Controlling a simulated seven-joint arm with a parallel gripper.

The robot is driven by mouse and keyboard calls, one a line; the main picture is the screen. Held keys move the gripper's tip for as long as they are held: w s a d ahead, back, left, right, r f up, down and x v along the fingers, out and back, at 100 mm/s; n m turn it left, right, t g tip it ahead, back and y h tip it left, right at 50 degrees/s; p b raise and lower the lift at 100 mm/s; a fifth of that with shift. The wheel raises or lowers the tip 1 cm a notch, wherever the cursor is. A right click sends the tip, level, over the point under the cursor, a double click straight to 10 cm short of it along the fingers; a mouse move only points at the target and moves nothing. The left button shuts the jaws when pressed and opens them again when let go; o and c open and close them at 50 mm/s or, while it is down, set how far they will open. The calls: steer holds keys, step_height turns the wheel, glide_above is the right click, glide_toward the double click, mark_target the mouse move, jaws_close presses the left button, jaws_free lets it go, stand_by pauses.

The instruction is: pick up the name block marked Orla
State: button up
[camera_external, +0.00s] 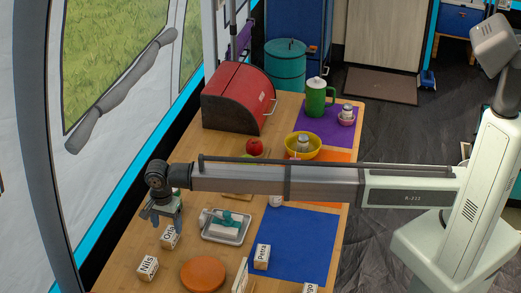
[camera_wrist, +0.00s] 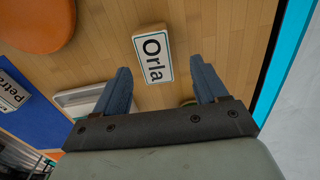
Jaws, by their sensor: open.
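My gripper (camera_external: 165,219) is open and empty above the table. In the wrist view the fingers of my gripper (camera_wrist: 160,76) are spread wide. I cannot tell how high above the block they are.
A grey tray (camera_external: 207,236) and orange round thing (camera_external: 203,273) are nearby. The Petra block (camera_external: 262,256) stands on a blue mat (camera_external: 300,240). The tent wall borders the table's left edge.

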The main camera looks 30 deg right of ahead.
mark_target(170, 232)
steer(key=shift+s+d+f, duration=0.1)
steer(key=shift+f, duration=1.2)
steer(key=shift+s+d+f, duration=0.1)
steer(key=shift+f, duration=1.15)
steer(key=shift+c, duration=0.3)
steer(key=c, duration=1)
steer(key=shift+r, duration=0.15)
